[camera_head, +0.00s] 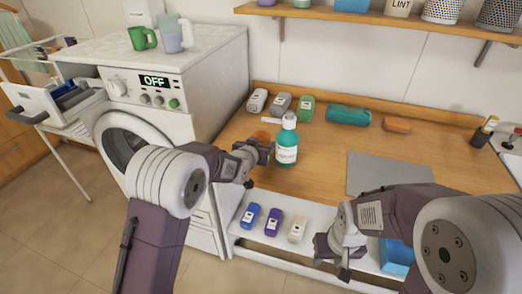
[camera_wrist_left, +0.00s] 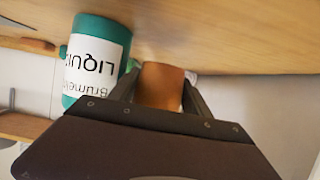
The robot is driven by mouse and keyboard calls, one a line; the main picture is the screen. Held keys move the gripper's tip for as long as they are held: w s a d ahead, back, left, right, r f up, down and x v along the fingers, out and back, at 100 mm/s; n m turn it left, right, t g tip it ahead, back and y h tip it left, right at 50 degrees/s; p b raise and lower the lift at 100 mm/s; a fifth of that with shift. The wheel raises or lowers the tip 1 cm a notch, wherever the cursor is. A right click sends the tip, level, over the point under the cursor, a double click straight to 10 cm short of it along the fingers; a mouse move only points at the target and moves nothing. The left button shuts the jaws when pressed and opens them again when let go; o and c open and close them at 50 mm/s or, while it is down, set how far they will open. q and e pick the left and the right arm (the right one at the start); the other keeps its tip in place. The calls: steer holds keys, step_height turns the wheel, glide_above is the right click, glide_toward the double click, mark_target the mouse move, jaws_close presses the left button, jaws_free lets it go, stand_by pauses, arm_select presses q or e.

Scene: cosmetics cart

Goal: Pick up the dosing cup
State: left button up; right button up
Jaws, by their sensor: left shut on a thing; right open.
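The dosing cup (camera_wrist_left: 161,86), small and orange-brown, is between the two fingers of my left gripper (camera_wrist_left: 158,92) in the left wrist view. In the head view only its top (camera_head: 260,135) shows above my left gripper (camera_head: 264,150), which is shut on it over the wooden counter, just left of a teal bottle. The gripper hides the cup's lower part, so I cannot tell whether it touches the counter. My right gripper (camera_head: 338,262) is open and empty by the white shelf at the counter's front.
The teal detergent bottle (camera_head: 287,146) stands close beside my left gripper; its label shows inverted in the wrist view (camera_wrist_left: 95,62). A grey mat (camera_head: 388,174) lies to the right. Several small bottles line the back and the lower shelf (camera_head: 262,240). The washing machine (camera_head: 200,95) stands left.

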mark_target(263, 134)
arm_select(q)
step_height(263, 134, up, 3)
steer(key=shift+r, duration=0.15)
steer(key=shift+s+a, duration=0.1)
steer(key=shift+s, duration=0.15)
steer(key=s+a+b, duration=0.2)
steer(key=s+a, duration=0.1)
steer(key=s, duration=0.6)
steer(key=s+a+b, duration=0.1)
steer(key=s+a, duration=0.2)
steer(key=s, duration=0.6)
steer(key=shift+b, duration=0.35)
steer(key=shift+s, duration=0.1)
